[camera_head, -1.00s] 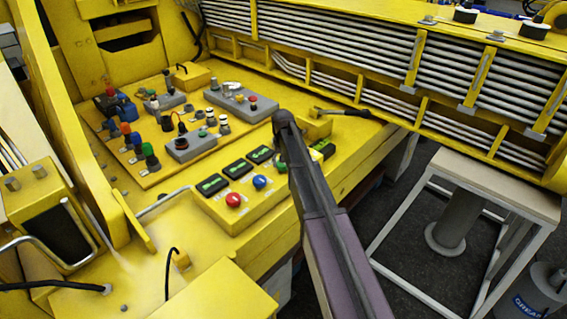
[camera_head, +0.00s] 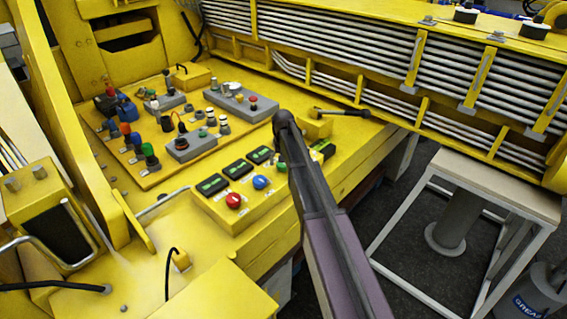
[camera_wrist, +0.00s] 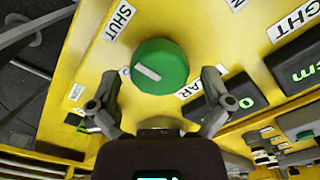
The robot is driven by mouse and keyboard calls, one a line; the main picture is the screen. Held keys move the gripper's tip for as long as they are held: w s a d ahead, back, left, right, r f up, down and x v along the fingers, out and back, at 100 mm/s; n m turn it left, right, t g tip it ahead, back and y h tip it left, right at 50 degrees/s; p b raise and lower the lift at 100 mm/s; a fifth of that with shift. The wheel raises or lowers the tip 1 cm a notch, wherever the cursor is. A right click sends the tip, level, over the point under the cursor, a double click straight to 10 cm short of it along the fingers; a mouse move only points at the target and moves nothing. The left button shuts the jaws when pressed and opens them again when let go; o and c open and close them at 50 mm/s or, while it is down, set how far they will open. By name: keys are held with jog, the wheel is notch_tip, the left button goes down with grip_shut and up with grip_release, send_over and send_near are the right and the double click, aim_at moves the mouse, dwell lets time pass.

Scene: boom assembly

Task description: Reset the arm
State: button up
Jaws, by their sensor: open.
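In the wrist view, my gripper (camera_wrist: 160,85) is open. Its two fingers stand apart, one on each side below a round green knob (camera_wrist: 160,66) with a white mark. I see no contact between the fingers and the knob, and nothing is between the fingertips for certain.
A yellow control box with a red button (camera_head: 233,200), a blue button (camera_head: 260,182) and dark displays (camera_head: 212,184) lies left of my arm. A panel with coloured switches (camera_head: 150,155) is behind it. A hammer-like tool (camera_head: 342,112) lies near the cable rack (camera_head: 330,45). A white-framed stand (camera_head: 500,180) is at right.

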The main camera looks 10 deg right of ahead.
jog(key=s+n, duration=0.2)
jog(key=s, duration=2.7)
jog(key=shift+s, duration=0.15)
jog(key=shift+d, duration=0.1)
dwell(0.3)
